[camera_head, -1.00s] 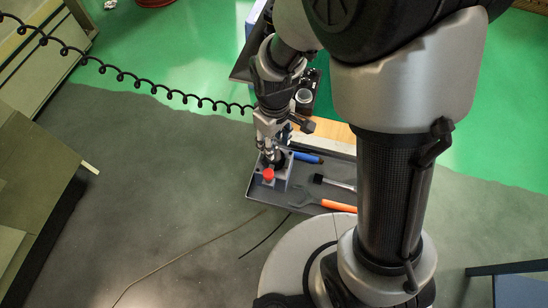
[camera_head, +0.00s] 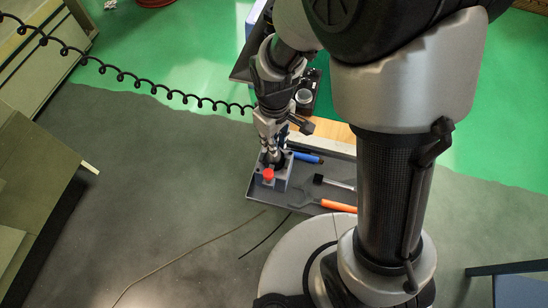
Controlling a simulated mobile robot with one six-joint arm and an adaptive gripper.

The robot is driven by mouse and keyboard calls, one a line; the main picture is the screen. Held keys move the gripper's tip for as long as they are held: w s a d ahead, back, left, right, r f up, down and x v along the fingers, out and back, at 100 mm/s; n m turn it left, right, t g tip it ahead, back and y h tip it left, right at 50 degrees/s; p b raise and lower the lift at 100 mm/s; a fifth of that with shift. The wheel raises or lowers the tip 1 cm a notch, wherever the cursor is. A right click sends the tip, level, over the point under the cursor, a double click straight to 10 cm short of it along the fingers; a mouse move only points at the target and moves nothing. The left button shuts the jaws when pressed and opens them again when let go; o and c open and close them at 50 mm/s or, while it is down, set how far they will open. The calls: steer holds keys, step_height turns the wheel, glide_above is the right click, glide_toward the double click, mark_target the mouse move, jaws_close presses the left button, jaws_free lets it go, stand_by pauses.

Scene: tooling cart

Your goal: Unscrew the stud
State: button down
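A small grey block fixture (camera_head: 282,184) stands at the left end of the dark tray, with a red round cap (camera_head: 268,174) on its front part. My gripper (camera_head: 272,157) points down over the back part of this block, just behind the red cap. The stud itself cannot be made out; the fingers and the dark parts around them cover that spot. The fingers look close together, but whether they are closed on the stud is too small to tell.
The dark tray (camera_head: 260,191) also holds a blue-handled tool (camera_head: 307,158), a brush with a black head (camera_head: 319,179) and an orange-handled tool (camera_head: 338,206). A coiled black cable (camera_head: 150,87) hangs across the left. Open floor lies left of the tray.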

steer(key=n, duration=0.6)
stand_by(0.4)
steer(key=n, duration=0.6)
steer(key=shift+n, duration=0.5)
steer(key=n, duration=0.5)
